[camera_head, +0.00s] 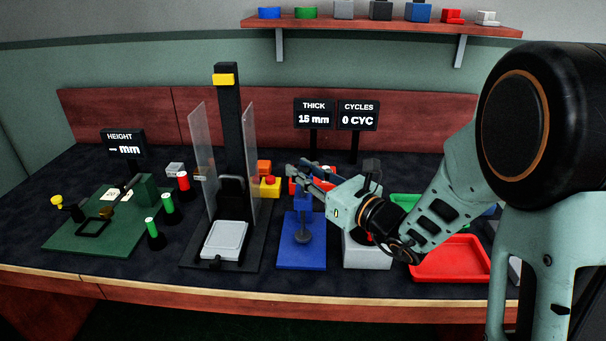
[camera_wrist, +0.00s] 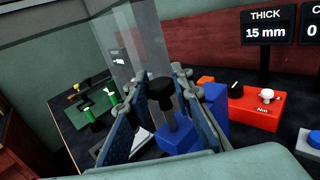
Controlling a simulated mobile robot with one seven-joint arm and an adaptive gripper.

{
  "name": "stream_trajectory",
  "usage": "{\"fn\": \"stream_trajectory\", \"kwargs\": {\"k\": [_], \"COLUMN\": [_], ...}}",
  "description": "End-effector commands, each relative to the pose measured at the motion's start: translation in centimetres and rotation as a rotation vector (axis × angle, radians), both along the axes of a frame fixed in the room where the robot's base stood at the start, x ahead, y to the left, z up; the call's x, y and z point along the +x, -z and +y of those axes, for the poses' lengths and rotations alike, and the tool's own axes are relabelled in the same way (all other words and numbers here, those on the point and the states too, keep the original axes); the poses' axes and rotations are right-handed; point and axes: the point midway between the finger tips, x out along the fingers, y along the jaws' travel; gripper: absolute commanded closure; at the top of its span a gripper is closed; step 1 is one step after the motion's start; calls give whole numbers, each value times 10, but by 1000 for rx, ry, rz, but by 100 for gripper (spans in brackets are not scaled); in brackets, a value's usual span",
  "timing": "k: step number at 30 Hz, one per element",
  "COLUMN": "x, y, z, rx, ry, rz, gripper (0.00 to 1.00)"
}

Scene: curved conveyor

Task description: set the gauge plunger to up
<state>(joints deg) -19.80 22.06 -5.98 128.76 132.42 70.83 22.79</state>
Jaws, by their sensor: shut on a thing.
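The blue thickness gauge (camera_head: 302,262) stands on the bench, with a dark round foot on its base and a blue upper body. Its black plunger knob (camera_wrist: 160,90) shows in the wrist view, above the blue gauge body (camera_wrist: 178,138). My gripper (camera_head: 304,176) is at the top of the gauge in the head view and hides the knob there. In the wrist view my gripper (camera_wrist: 155,84) has its fingers on either side of the knob and is shut on the plunger. The THICK display (camera_head: 314,112) reads 15 mm.
A black press with clear guards (camera_head: 228,125) stands left of the gauge. A red box with knobs (camera_wrist: 254,108) is behind it. A grey block (camera_head: 366,254) and red tray (camera_head: 452,262) lie to the right. A green height gauge (camera_head: 95,230) is far left.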

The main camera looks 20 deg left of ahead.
Motion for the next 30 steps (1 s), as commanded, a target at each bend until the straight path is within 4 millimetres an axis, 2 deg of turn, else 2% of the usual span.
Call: {"fn": "stream_trajectory", "kwargs": {"k": [1, 3, 8, 17, 18, 22, 30], "x": [1, 1, 1, 1, 1, 0, 0], "y": [-18, -34, -59, -59, -59, -59, -58], "z": [-1, -1, 0, 0, 0, 0, 0], "rx": [4, 4, 4, 4, 4, 3, 2], "ry": [2, 1, 1, 0, 0, 0, 0], "rz": [-6, -6, -5, -3, -3, -3, -1], "gripper": [100, 100, 100, 100, 78, 63, 61]}}
